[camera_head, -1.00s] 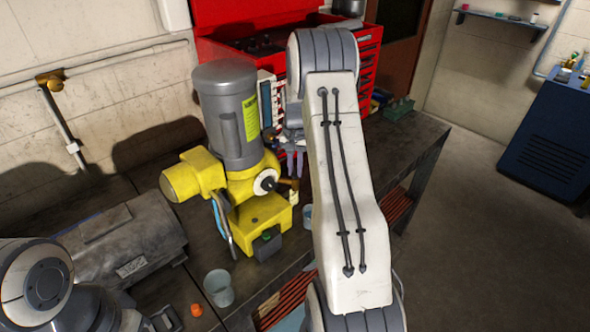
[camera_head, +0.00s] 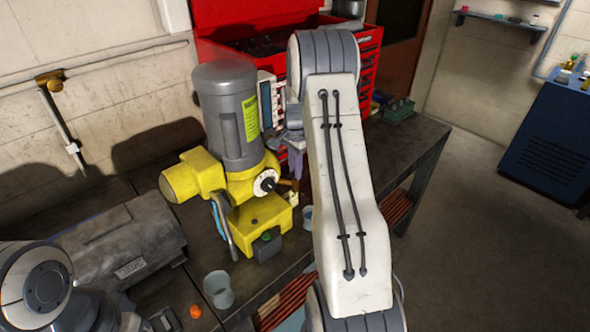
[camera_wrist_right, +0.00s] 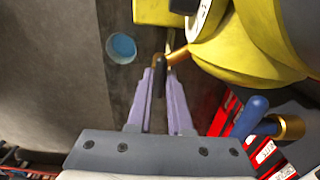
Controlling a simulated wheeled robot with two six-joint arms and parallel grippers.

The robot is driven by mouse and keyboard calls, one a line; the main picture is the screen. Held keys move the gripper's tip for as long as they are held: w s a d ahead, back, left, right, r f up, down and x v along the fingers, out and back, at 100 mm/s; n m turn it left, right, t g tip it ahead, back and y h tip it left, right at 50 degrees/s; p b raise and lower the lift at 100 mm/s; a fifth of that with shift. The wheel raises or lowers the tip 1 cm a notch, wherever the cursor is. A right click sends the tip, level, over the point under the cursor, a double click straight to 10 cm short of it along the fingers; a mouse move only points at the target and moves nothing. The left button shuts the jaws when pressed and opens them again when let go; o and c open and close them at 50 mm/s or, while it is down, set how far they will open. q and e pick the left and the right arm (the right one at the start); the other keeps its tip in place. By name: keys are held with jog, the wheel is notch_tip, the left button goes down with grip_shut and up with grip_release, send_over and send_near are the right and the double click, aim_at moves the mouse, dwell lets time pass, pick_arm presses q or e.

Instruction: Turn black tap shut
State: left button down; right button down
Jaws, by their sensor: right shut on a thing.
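The black tap shows in the right wrist view as a dark handle (camera_wrist_right: 160,68) on a brass stem (camera_wrist_right: 179,54) beside the yellow motor body. My right gripper (camera_wrist_right: 161,74) has its purple fingers on either side of this handle and is shut on it. In the head view my right gripper (camera_head: 297,172) is at the right side of the yellow and grey motor (camera_head: 229,120), partly hidden by my right arm. The tap's handle is hard to make out there. Only part of my left arm shows at the lower left; its gripper is out of view.
A blue-handled tap (camera_wrist_right: 250,117) is close to the right of my right gripper in the wrist view. A cup (camera_head: 218,289) and an orange piece (camera_head: 196,311) are on the bench in front. A grey motor (camera_head: 122,243) lies left. A red tool cabinet (camera_head: 225,22) stands behind.

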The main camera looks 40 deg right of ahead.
jog(key=shift+d+r, duration=0.1)
jog(key=c, duration=0.8)
grip_release()
jog(key=shift+c, duration=0.2)
jog(key=shift+r, duration=0.35)
notch_tip(320, 180, up, 10)
jog(key=b, duration=0.2)
jog(key=shift+b, duration=0.4)
jog(key=shift+f, duration=0.15)
